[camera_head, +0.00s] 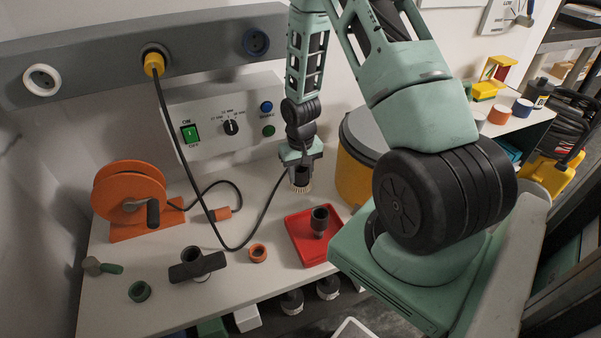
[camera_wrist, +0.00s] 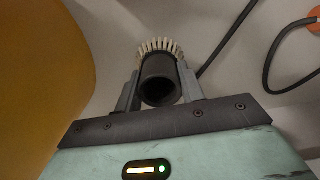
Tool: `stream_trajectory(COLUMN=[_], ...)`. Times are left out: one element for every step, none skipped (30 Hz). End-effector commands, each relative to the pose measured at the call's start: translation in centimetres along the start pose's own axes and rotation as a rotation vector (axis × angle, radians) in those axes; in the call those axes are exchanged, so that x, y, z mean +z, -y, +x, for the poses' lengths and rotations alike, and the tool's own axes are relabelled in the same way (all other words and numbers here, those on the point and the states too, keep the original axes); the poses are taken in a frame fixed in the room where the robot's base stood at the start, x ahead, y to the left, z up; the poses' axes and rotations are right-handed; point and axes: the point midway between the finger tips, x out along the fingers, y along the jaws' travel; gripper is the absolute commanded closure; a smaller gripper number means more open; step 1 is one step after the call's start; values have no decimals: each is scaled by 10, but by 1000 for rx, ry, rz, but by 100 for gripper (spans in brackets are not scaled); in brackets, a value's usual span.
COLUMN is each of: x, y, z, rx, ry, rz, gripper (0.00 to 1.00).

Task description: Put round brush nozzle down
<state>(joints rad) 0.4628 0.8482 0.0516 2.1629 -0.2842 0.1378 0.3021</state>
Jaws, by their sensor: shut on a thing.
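The round brush nozzle (camera_head: 300,181) is a dark tube with a ring of pale bristles. My gripper (camera_head: 301,164) is shut on it and points downward, behind the red tray. In the wrist view, the nozzle (camera_wrist: 160,80) sits between the two fingers of my gripper (camera_wrist: 159,90), its dark open end facing the camera and its bristles at the far end. The bench lies beyond the bristles; I cannot tell whether they touch it.
A red tray (camera_head: 301,247) holds a dark tube-shaped nozzle (camera_head: 320,218). A yellow drum (camera_head: 352,180) stands close to the right.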

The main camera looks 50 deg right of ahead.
Motion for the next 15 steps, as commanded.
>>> stream_trajectory(x=[0,0,0,0,0,0,0,0,0,0,0,0,0,0,0], y=[0,0,0,0,0,0,0,0,0,0,0,0,0,0,0], z=[2,2,2,2,2,2,2,2,3,4,5,6,5,5,5], rx=[0,0,0,0,0,0,0,0,0,0,0,0,0,0,0], ry=[0,-1,-1,-1,-1,-1,-1,-1,-1,-1,-1,-1,-1,-1,-1], rz=[0,0,0,0,1,1,1,1,1,1,1,1,1,1,1], gripper=[93,93,93,93,93,93,93,93,93,93,93,93,53,45,40])
